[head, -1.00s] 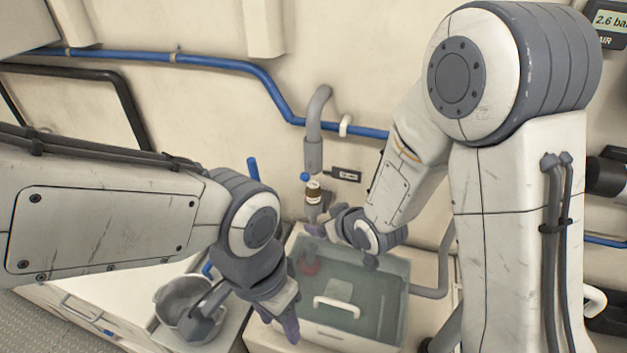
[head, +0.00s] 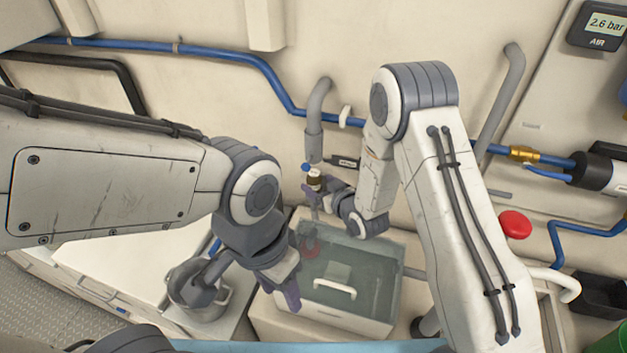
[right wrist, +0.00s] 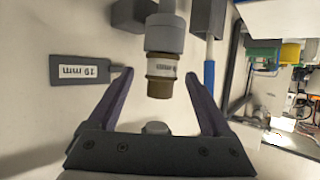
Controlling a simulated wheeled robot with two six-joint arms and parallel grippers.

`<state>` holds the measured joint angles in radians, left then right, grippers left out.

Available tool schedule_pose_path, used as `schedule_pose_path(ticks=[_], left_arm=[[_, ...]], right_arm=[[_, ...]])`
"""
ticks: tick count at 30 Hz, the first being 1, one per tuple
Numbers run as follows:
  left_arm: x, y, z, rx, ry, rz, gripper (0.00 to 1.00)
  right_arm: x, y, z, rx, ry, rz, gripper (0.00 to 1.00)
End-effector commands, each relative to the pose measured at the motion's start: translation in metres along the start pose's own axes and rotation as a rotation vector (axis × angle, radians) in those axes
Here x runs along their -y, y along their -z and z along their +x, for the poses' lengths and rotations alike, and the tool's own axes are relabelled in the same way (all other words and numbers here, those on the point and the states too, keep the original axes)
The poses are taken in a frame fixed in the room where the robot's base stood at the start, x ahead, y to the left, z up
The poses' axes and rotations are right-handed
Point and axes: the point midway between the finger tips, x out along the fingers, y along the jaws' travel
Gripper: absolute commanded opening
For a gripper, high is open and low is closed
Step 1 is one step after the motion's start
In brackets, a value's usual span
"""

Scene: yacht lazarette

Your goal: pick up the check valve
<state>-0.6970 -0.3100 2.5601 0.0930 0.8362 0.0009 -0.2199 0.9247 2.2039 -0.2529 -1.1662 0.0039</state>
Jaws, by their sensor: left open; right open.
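The check valve appears to be the short brown cylinder with a pale label (right wrist: 160,76), in line with the end of a grey pipe (right wrist: 164,35). In the head view it is the small brown and white piece (head: 314,181) below the hooked grey pipe. My right gripper (right wrist: 160,80) is open, with one finger on each side of the brown piece and a visible gap to both. In the head view the right gripper (head: 319,192) is at the piece. My left gripper (head: 279,284) is open and empty, lower down, between the pot and the basin.
A water-filled basin (head: 391,290) with a white handle stands below the right gripper. A metal pot (head: 208,308) is left of it. A "19 mm" tag (right wrist: 80,70) and a blue-ended rod (right wrist: 209,80) flank the fitting. A red button (head: 515,224) is at right.

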Motion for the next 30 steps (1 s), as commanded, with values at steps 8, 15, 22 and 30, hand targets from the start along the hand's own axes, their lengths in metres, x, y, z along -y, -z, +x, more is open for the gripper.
schedule_pose_path(ticks=[8, 15, 22, 30], left_arm=[[-0.001, 0.001, -0.017, 0.000, 0.000, -0.001, 0.50], [-0.001, 0.001, -0.016, 0.000, 0.000, -0.001, 0.50], [-0.001, 0.001, -0.016, 0.000, 0.000, -0.001, 0.50], [-0.001, 0.001, -0.016, 0.000, 0.000, -0.001, 0.50]], right_arm=[[0.002, 0.000, 0.032, 0.001, 0.000, 0.000, 0.83], [0.002, -0.001, 0.034, 0.001, 0.000, 0.000, 0.83], [0.002, -0.001, 0.034, 0.001, 0.000, 0.000, 0.03], [0.002, -0.001, 0.034, 0.000, -0.001, 0.000, 0.00]])
